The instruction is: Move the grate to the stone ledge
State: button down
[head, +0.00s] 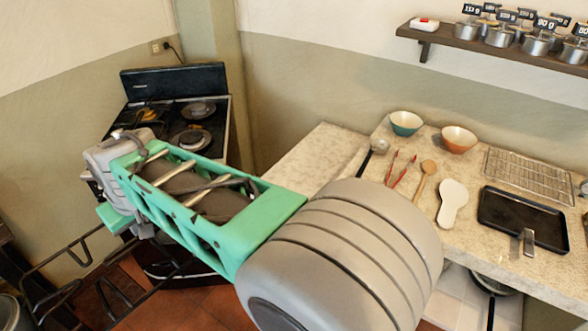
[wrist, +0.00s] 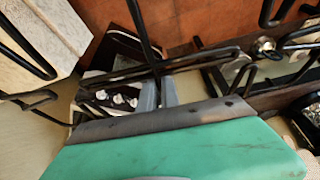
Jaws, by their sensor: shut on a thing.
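The grate is a frame of thin black metal bars (head: 58,250) at the lower left of the head view. Its bars also cross the wrist view (wrist: 143,35). My gripper (head: 145,229) is shut on the grate, with its grey fingers (wrist: 158,95) on a bar in the wrist view. The grate is held in the air, and my arm hides part of it. The pale speckled stone surface (head: 310,160) lies to the right, apart from the grate. It joins a stone counter (head: 470,175) with utensils; I cannot tell which part is the ledge.
A black stove (head: 218,112) stands in the back corner behind my arm. The counter holds two bowls (head: 406,124) (head: 458,139), a wire rack (head: 530,175), a black tray (head: 515,215) and a white spoon rest (head: 453,200). The surface at its left looks bare.

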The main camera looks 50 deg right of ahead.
aim_at(321, 164)
jog(key=z, duration=1)
jog(key=i, duration=1.1)
jog(key=z, duration=0.1)
